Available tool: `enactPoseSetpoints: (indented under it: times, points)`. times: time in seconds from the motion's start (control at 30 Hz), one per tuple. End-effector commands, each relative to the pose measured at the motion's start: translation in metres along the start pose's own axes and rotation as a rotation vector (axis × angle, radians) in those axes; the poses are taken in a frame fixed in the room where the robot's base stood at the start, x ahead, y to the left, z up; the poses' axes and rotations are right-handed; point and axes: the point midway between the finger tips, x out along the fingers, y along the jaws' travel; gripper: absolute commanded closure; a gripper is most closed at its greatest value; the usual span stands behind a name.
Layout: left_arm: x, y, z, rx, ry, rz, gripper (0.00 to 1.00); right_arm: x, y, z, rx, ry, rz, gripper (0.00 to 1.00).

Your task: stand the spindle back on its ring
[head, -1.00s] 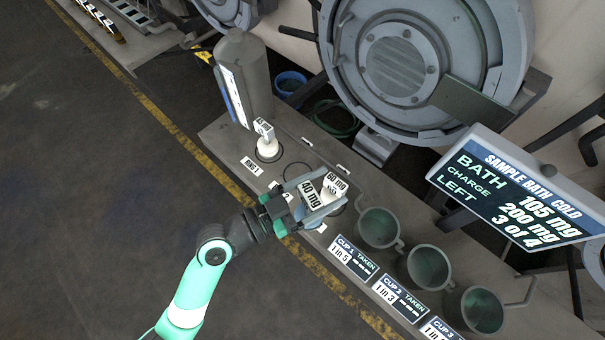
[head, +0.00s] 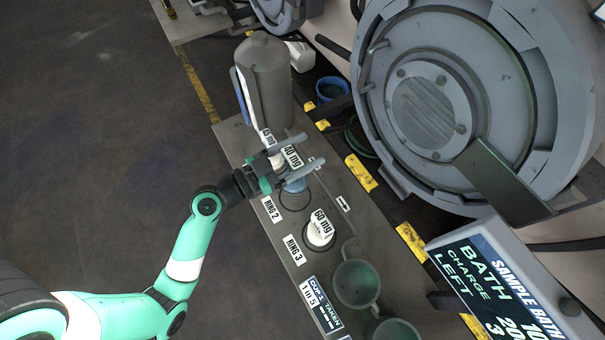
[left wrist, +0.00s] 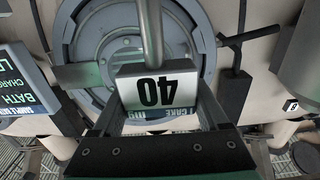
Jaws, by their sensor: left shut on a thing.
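My left gripper (head: 308,150) is shut on the 40 mg spindle (head: 293,157), a piece with a white label and a bluish lower part. It is held over the bench near the empty dark ring (head: 295,199) beside the RING 2 label (head: 271,209). I cannot tell how high its foot is above the bench. In the left wrist view the 40 spindle (left wrist: 158,92) sits between the fingers, its label upside down. The 60 mg spindle (head: 320,228) stands upright on the ring by the RING 3 label (head: 293,249). My right gripper is not in view.
A grey cylinder (head: 266,85) rises at the bench's far end. Cups (head: 357,284) stand nearer. A display box (head: 500,275) and round machine (head: 440,100) are at right.

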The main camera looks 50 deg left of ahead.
Motion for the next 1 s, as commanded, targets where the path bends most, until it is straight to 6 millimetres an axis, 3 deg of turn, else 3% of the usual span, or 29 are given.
enactPoseSetpoints:
  times: [0.1, 0.2, 0.4, 0.6, 1.0]
  points:
    - [0.000, 0.000, 0.034, -0.004, -0.002, 0.001, 1.00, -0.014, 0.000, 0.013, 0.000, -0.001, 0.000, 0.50]
    - [0.000, 0.000, 0.050, -0.004, -0.002, 0.001, 1.00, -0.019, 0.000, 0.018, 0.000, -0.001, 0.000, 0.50]
    - [0.000, 0.000, 0.057, -0.001, 0.001, 0.001, 1.00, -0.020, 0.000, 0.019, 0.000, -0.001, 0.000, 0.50]
    - [0.000, 0.001, 0.090, -0.003, -0.001, 0.001, 1.00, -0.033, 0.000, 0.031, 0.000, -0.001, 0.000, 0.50]
    - [0.000, 0.000, 0.094, 0.000, 0.001, 0.001, 1.00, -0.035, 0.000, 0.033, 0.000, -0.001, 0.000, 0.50]
